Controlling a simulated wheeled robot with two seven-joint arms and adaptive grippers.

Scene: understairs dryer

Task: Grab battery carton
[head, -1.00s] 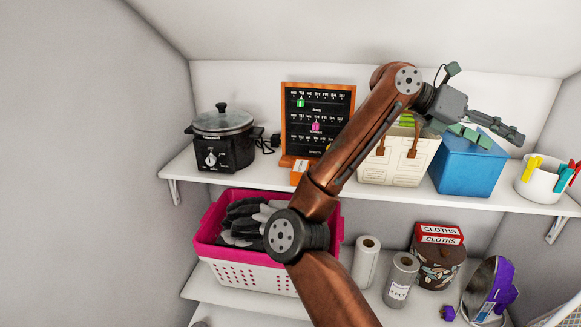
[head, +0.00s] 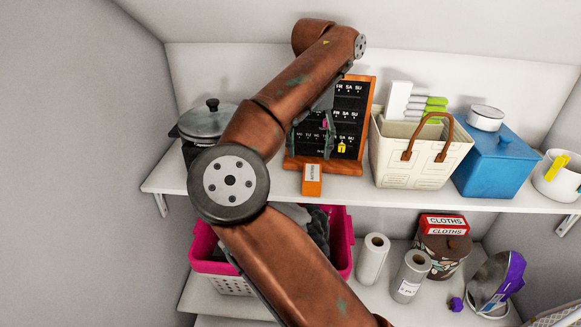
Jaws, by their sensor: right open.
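The battery carton (head: 312,180) is a small orange box with a white label patch, standing at the front of the upper shelf before the black calendar board. My right gripper (head: 312,148) hangs down in front of the board, just above and behind the carton in the picture. Its dark fingers are apart and hold nothing. The fingers blend into the board, so their depth is hard to tell. My left gripper is not in view.
The wood-framed calendar board (head: 352,120) stands behind the carton. A slow cooker (head: 207,122) is left, partly hidden by my arm. A cream basket (head: 412,160) and blue box (head: 497,165) stand right. Below are a pink basket (head: 340,245) and paper rolls (head: 372,258).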

